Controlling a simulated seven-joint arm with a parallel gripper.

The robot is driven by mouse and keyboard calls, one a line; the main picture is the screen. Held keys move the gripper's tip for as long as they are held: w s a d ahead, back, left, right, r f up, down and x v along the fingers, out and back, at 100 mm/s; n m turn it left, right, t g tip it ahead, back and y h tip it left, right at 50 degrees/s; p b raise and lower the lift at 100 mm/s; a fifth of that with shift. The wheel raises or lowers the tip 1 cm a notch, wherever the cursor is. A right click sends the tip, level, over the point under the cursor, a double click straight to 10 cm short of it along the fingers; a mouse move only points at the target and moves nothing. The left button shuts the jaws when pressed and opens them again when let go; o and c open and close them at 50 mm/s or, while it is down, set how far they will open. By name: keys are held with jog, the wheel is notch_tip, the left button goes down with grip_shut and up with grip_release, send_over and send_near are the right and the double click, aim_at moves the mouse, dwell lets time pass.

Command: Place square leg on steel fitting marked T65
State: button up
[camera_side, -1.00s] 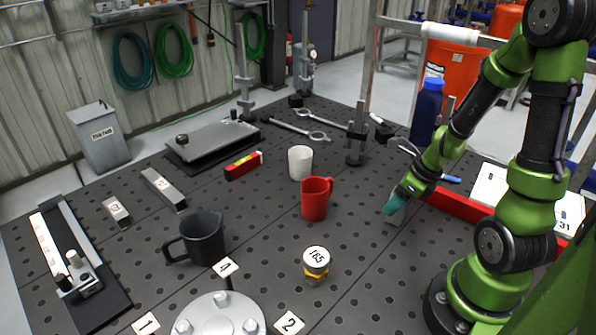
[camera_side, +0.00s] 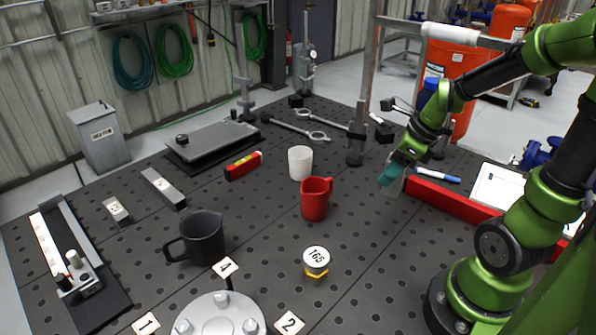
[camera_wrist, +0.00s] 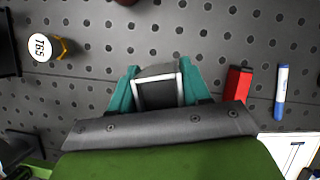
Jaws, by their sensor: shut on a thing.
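My gripper (camera_side: 390,177) has teal fingers and is right of the red mug, well behind and right of the fitting. It is shut on the square leg (camera_wrist: 160,94), a grey hollow square piece with a pale rim. In the side view the leg's lower part (camera_side: 394,189) shows below the fingers. I cannot tell its exact height above the table.
A black pitcher (camera_side: 203,238) and flanged disc (camera_side: 219,318) are left of the fitting. A red bar (camera_side: 450,201) lies right of my gripper.

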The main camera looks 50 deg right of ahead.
jog(key=w+a+r+n+g+y, duration=0.1)
jog(key=w+a+n, duration=0.15)
jog(key=a, duration=0.35)
jog(key=w+a+r+n+y, duration=0.1)
jog(key=w+a+n, duration=0.1)
jog(key=a+n, duration=0.3)
notch_tip(320, 180, up, 3)
jog(key=n+g+y, duration=0.1)
jog(key=n+g, duration=0.2)
jog(key=n, duration=0.4)
send_over(314, 259)
jog(key=shift+n, duration=0.25)
jog(key=shift+f, duration=4)
jog(key=shift+f, duration=0.15)
jog(key=o, duration=1.1)
jog(key=shift+o, duration=0.2)
